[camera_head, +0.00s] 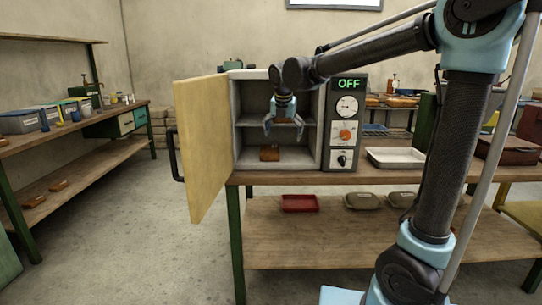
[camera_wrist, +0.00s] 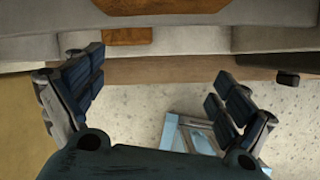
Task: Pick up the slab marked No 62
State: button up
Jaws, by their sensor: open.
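A small brown slab (camera_head: 269,153) sits on the floor of an open oven-like cabinet (camera_head: 234,130), below its middle shelf. No marking on it is legible, so I cannot tell whether it is No 62. In the wrist view an orange-brown piece (camera_wrist: 128,36), likely this slab, shows at the top edge, beyond the fingertips. My gripper (camera_head: 284,128) is open and empty at the cabinet's front, above the slab in the head view. Its spread fingers also show in the wrist view (camera_wrist: 155,78), with nothing between them but the bench edge and floor.
The cabinet door (camera_head: 203,145) stands open at left. The control panel (camera_head: 345,130) reads OFF. A white tray (camera_head: 396,158) lies on the bench to the right. A red tray (camera_head: 300,203) sits below.

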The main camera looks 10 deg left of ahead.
aim_at(270, 154)
jog(key=a+n, duration=0.3)
jog(key=a, duration=0.3)
jog(key=x, duration=1.2)
jog(key=shift+w+d+r, duration=0.1)
jog(key=shift+d, duration=0.05)
jog(key=c, duration=1.5)
